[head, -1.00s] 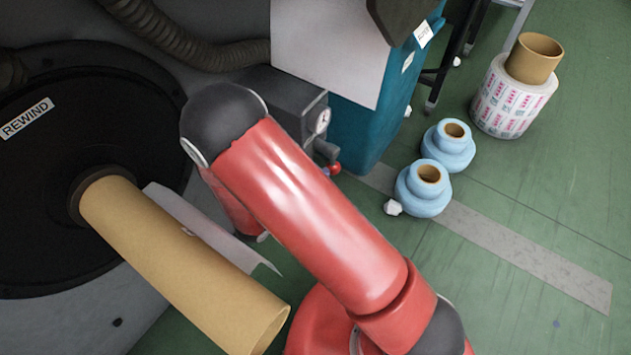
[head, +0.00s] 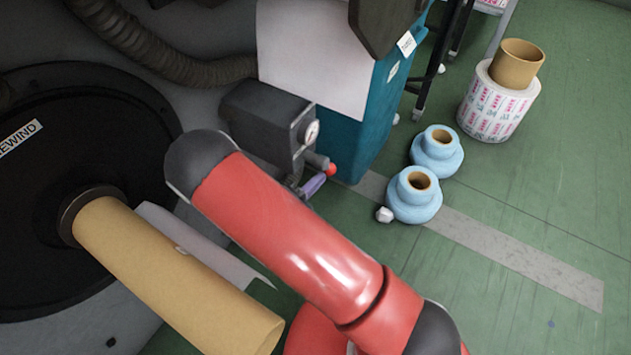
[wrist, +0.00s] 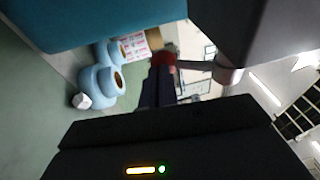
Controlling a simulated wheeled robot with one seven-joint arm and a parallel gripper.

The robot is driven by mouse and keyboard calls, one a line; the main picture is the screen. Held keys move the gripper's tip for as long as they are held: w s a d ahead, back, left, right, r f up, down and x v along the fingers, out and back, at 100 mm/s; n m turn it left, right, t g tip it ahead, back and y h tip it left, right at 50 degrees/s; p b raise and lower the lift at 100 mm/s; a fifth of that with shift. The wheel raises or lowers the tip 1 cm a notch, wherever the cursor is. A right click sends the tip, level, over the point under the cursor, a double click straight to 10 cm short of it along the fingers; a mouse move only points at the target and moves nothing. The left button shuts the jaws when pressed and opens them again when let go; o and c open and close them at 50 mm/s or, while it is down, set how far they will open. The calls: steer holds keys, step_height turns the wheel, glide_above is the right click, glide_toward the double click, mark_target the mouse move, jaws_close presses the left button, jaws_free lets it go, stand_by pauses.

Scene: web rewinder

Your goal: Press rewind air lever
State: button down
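The rewind air lever, a short stem with a red knob (head: 331,169), sticks out below the gauge on the dark grey valve box (head: 265,120). In the wrist view its red knob (wrist: 163,59) is at the top of my fingers, its pale stem running right to the grey housing (wrist: 265,35). My gripper's dark purple fingers (wrist: 159,72) look closed together, with nothing visible between them. The fingertips overlap the knob in this view; I cannot tell contact for sure. In the head view a purple finger (head: 313,186) shows just below the knob; my red arm hides the rest.
A brown cardboard core (head: 180,270) juts from the black rewind disc (head: 70,240) at left. A teal cabinet (head: 365,120) stands behind the lever. Blue rolls (head: 415,195) and a printed roll (head: 497,105) stand on the green floor.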

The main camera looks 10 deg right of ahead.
steer(key=shift+w+r, duration=0.1)
steer(key=shift+w, duration=0.05)
steer(key=v, duration=0.8)
steer(key=shift+p, duration=0.35)
steer(key=shift+d, duration=0.15)
